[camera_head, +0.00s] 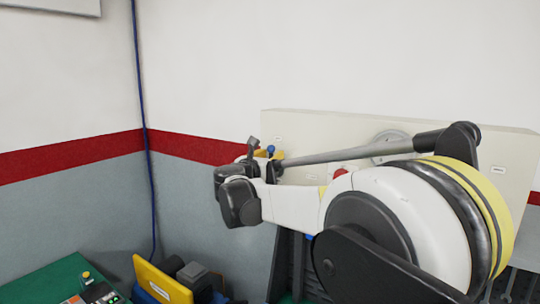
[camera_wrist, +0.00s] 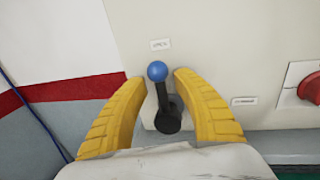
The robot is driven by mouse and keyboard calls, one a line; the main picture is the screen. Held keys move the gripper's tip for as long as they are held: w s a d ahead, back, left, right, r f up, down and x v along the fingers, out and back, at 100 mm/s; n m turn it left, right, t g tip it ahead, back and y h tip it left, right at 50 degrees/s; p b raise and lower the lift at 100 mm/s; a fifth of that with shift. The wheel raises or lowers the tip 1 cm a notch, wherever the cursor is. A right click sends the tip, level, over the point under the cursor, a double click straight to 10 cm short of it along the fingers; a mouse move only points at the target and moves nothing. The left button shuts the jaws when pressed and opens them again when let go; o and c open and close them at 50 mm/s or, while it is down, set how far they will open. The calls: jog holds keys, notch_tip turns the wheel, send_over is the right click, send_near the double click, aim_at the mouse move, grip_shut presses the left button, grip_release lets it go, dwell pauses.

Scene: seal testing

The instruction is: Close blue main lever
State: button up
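The blue main lever (camera_wrist: 158,72) has a blue ball knob on a black stem and a round black base. It stands out from a cream panel (camera_wrist: 215,50); in the wrist view its knob points up, towards a small label. My gripper (camera_wrist: 155,80) is open, with one yellow finger on each side of the lever. A gap shows between the knob and each finger. In the head view the blue knob (camera_head: 271,149) shows small beside my gripper (camera_head: 268,153), and my arm hides most of the lever and part of the panel.
A red knob (camera_wrist: 312,86) on a white plate is at the right of the wrist view. A second label (camera_wrist: 244,101) sits right of the lever.

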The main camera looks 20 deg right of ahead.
jog(key=shift+s, duration=0.1)
jog(key=c, duration=0.6)
jog(key=shift+w, duration=0.2)
grip_shut()
